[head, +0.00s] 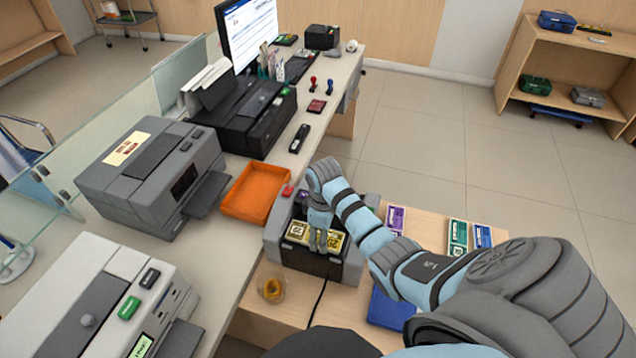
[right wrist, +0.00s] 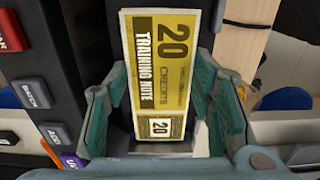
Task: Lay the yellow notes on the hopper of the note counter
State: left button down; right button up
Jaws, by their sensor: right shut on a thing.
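The yellow notes (head: 300,231) are a small stack marked 20 and "Training Note". They lie across the top opening of the dark grey note counter (head: 283,255), at its hopper. I cannot tell whether they touch the hopper. My right gripper (head: 322,240) points down over the counter and is shut on the yellow notes. In the right wrist view the notes (right wrist: 160,60) stretch between the two fingers (right wrist: 160,118), and the counter's keys show at the left. My left gripper is not in view.
An orange tray (head: 232,207) stands left of the counter. A small round dish (head: 271,290) is in front of it. Purple (head: 395,217), green (head: 458,236) and blue (head: 482,236) notes lie to the right, beyond my arm. A blue item (head: 388,310) lies near the front.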

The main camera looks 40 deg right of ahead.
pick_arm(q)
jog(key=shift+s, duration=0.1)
pick_arm(e)
jog(key=shift+s, duration=0.1)
jog(key=o, duration=1.1)
jog(key=shift+f, duration=0.15)
jog(key=shift+o, duration=0.2)
